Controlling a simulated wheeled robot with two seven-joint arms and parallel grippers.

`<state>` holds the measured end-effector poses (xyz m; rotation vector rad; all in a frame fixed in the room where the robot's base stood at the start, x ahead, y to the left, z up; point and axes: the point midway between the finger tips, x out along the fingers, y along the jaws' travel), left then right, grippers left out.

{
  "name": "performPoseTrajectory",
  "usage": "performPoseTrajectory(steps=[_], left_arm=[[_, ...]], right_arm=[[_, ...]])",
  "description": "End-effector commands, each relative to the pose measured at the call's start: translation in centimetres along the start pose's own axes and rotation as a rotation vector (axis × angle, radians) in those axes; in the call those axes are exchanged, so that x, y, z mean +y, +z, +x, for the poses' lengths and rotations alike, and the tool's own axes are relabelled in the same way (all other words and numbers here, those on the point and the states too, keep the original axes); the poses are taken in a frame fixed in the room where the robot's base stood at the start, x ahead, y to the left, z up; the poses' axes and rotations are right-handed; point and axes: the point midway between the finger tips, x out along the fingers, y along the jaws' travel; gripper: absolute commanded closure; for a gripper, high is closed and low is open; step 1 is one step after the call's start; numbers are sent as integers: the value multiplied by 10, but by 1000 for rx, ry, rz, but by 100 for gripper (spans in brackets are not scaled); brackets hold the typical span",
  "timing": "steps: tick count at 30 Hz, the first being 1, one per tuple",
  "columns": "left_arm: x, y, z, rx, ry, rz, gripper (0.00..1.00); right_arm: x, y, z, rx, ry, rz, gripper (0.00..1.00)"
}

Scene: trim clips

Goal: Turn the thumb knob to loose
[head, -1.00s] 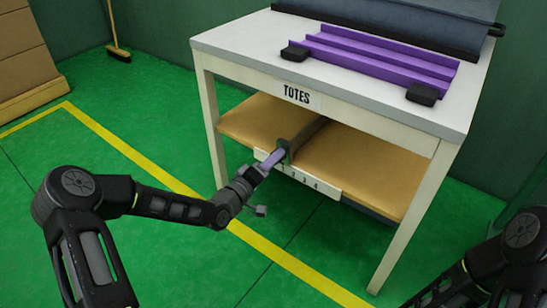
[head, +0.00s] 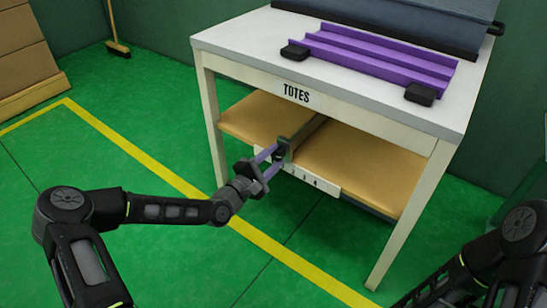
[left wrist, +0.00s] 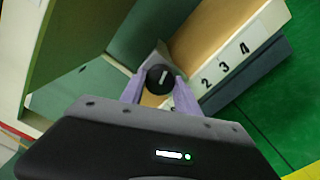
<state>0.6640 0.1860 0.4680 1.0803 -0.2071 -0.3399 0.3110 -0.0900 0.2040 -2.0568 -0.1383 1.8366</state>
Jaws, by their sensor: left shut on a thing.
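The thumb knob (left wrist: 160,79) is black and round with a white pointer line, seen face-on in the left wrist view. The line stands nearly upright in that picture, leaning slightly right at the top. The knob is on the front end of the grey divider (head: 305,133) on the table's lower shelf. My left gripper (head: 275,161) has its two purple fingers on either side of the knob and is shut on it; it also shows in the left wrist view (left wrist: 159,88). No loose or tight marking is readable. My right gripper is out of view.
A white strip (head: 325,184) with numbers runs along the front edge of the tan lower shelf (head: 365,169). The white table (head: 228,42) marked TOTES carries a purple rail (head: 375,60) with black end blocks. Green floor in front is clear.

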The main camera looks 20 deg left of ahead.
Motion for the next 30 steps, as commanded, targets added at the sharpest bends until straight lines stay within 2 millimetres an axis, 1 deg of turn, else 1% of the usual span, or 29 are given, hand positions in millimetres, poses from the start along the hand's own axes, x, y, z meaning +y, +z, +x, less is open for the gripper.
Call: performPoseTrajectory(steps=[14,30], left_arm=[[-3,-2,-1,1,0,-456,100],[-1,-1,0,0,2,-967,100]], right_arm=[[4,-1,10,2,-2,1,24],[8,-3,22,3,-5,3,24]])
